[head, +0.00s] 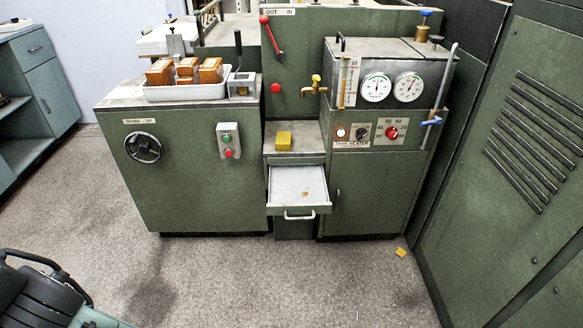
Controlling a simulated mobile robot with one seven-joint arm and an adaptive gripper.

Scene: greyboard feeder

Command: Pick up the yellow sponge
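A yellow sponge-like block (283,138) lies on the grey ledge (312,143) between the two green cabinets, above the open drawer. Its top and front faces show and nothing covers it. A smaller flat yellow-orange piece (401,252) lies on the floor to the right of the drawer; I cannot tell what it is. My gripper is not in view, so I cannot see whether it is open or holds anything.
A white tray (187,92) of brown blocks sits on the left cabinet. A brass tap (313,88) juts out above the ledge. The floor in front is clear.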

